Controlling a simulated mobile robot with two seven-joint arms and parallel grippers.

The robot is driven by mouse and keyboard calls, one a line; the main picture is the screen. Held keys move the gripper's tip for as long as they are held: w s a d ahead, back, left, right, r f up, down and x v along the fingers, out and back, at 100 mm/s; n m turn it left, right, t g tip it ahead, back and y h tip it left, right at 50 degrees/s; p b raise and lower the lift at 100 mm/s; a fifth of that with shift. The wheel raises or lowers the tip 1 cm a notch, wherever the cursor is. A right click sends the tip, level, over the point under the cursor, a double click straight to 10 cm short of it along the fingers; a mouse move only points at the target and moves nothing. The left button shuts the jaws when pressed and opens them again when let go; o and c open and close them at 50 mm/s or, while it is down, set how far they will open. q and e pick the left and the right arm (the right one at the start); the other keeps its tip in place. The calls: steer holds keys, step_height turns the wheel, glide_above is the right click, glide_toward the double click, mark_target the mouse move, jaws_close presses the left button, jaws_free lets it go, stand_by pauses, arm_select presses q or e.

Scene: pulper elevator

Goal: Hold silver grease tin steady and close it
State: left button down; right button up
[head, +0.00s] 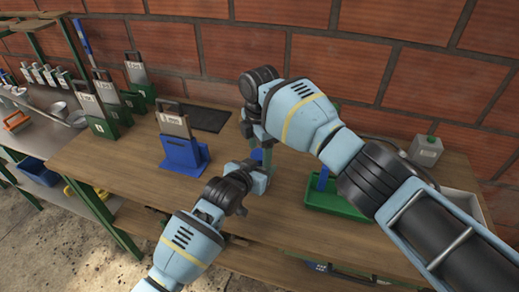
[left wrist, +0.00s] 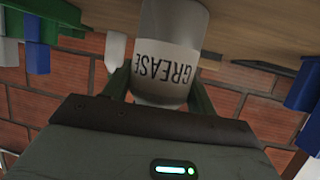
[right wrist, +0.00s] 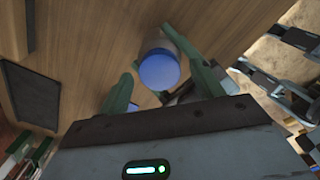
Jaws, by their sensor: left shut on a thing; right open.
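The silver grease tin (left wrist: 172,55) shows in the left wrist view with a white band reading GREASE, inverted in that picture. My left gripper (left wrist: 160,88) is shut around its side, one green finger on each side. In the right wrist view, a round blue top (right wrist: 158,69) shows on the tin; I cannot tell whether it is a fully seated lid. My right gripper (right wrist: 148,55) is open above it, with fingers on either side of the blue top. In the head view the grippers hide most of the tin.
A blue holder (head: 183,154) with a grey-handled tool stands left of my grippers. A green tray (head: 350,212) lies to the right. A black mat (head: 204,117) lies near the brick wall. The table's front left is clear.

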step_height(320, 180, up, 4)
steer(key=shift+r, duration=0.1)
steer(key=o, duration=0.6)
steer(key=shift+c, duration=0.2)
step_height(320, 180, up, 12)
stand_by(0.4)
arm_select(q)
steer(key=shift+c, duration=2)
jaws_free()
